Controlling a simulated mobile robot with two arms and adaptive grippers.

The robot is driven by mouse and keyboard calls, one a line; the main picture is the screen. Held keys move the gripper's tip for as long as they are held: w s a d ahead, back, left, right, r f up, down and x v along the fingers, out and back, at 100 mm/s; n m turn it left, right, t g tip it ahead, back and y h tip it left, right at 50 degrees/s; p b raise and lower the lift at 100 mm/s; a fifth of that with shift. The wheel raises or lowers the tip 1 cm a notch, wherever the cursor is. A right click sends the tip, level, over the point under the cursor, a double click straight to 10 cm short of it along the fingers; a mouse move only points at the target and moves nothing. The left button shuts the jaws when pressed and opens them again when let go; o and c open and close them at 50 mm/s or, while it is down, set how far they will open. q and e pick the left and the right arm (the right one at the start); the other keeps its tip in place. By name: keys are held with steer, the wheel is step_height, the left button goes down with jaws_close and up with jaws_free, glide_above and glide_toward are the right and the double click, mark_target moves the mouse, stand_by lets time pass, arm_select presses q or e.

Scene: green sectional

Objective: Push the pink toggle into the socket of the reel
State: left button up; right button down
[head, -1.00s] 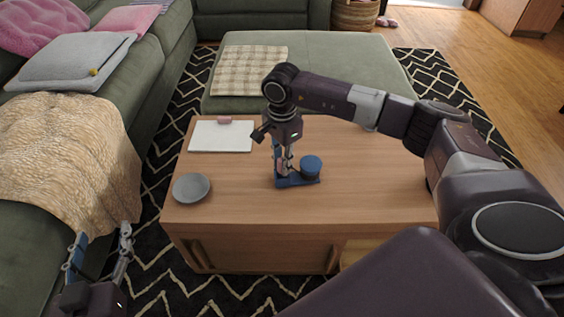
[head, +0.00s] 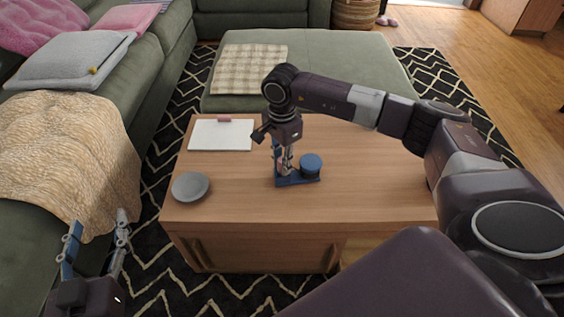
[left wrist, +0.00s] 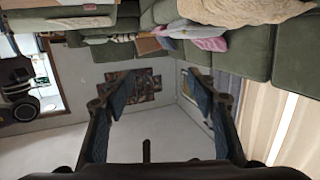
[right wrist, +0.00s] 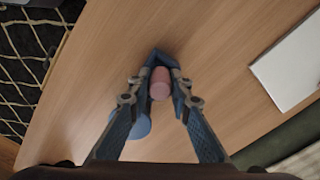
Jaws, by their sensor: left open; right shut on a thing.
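The blue reel (head: 311,167) stands on the wooden table, a round drum on a flat base plate. My right gripper (head: 285,172) points down over the left part of the base, beside the drum. In the right wrist view the pink toggle (right wrist: 160,83) is between the fingertips, which are shut on it. The blue reel base (right wrist: 163,56) shows around and beyond it, and the drum (right wrist: 141,127) is partly behind a finger. The socket is hidden, so I cannot tell how deep the toggle sits. My left gripper (head: 97,222) is open and empty, left of the table.
A white pad (head: 221,135) with a pink clip lies at the back left. The right side of the tabletop is clear. A green sofa (head: 160,60) runs along the left.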

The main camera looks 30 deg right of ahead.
arm_select(q)
steer(key=shift+w+r, duration=0.1)
steer(key=shift+r, duration=0.2)
arm_select(e)
steer(key=shift+f, duration=0.15)
arm_select(q)
steer(key=shift+r+t, duration=0.15)
steer(key=shift+t, duration=0.15)
steer(key=shift+w+d+r+t, duration=0.1)
steer(key=shift+r+t, duration=0.1)
steer(key=shift+r, duration=0.2)
steer(key=shift+w+d+r+t, duration=0.1)
steer(key=shift+r+t, duration=0.1)
steer(key=shift+r, duration=0.15)
arm_select(e)
steer(key=shift+f, duration=0.2)
arm_select(q)
steer(key=shift+r+h+b, duration=0.3)
steer(key=shift+r+b, duration=0.05)
steer(key=shift+r, duration=0.2)
arm_select(e)
steer(key=shift+f, duration=0.2)
arm_select(q)
steer(key=shift+r, duration=0.1)
